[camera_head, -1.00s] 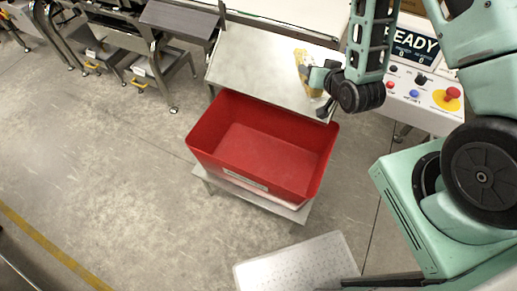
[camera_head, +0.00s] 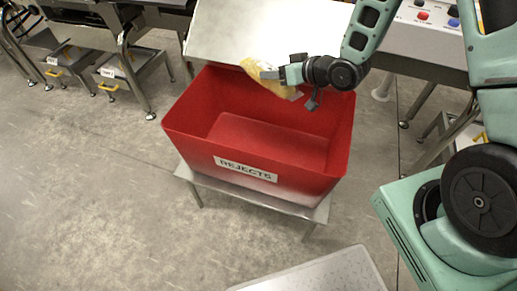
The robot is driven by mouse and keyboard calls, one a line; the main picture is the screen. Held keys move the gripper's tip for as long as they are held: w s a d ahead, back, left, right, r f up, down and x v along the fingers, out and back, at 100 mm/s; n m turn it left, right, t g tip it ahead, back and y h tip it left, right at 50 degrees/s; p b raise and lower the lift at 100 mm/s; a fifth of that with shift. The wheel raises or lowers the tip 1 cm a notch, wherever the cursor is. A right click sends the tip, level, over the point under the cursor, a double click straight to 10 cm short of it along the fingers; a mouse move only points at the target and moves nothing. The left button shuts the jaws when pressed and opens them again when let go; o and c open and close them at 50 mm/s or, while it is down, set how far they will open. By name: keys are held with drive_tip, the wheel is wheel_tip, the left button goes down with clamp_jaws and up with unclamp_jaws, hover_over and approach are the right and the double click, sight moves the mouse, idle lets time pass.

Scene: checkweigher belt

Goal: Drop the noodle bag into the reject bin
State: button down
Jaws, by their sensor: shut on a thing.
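The noodle bag (camera_head: 262,78) is yellow and crinkled. My gripper (camera_head: 285,78) is shut on it and holds it over the far part of the red reject bin (camera_head: 235,190), close to the bin's back rim. The bin is open, looks empty inside, and bears a white REJECTS label on its front. Part of the bag is hidden behind the gripper fingers.
The bin stands on a low metal stand (camera_head: 250,199). A pale metal surface (camera_head: 265,30) lies just behind it. A control panel (camera_head: 428,30) is at the upper right. A light platform (camera_head: 315,275) lies on the floor in front.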

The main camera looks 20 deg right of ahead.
drive_tip(key=shift+w+a+f+n+y+b, duration=0.1)
drive_tip(key=shift+a+f+n+y+b, duration=0.1)
drive_tip(key=shift+f+b, duration=0.4)
drive_tip(key=shift+w+a+f+n+y+b, duration=0.1)
drive_tip(key=shift+f+n+y+b, duration=0.1)
drive_tip(key=shift+f+b, duration=0.4)
drive_tip(key=shift+g, duration=0.3)
wheel_tip(320, 180, down, 6)
drive_tip(key=b, duration=0.4)
drive_tip(key=shift+r+b, duration=0.1)
drive_tip(key=shift+b, duration=0.2)
drive_tip(key=c, duration=0.6)
unclamp_jaws()
drive_tip(key=shift+o, duration=0.2)
drive_tip(key=shift+d, duration=0.1)
drive_tip(key=p+v, duration=1.1)
drive_tip(key=v, duration=0.6)
drive_tip(key=shift+s+p, duration=0.15)
drive_tip(key=shift+p, duration=0.25)
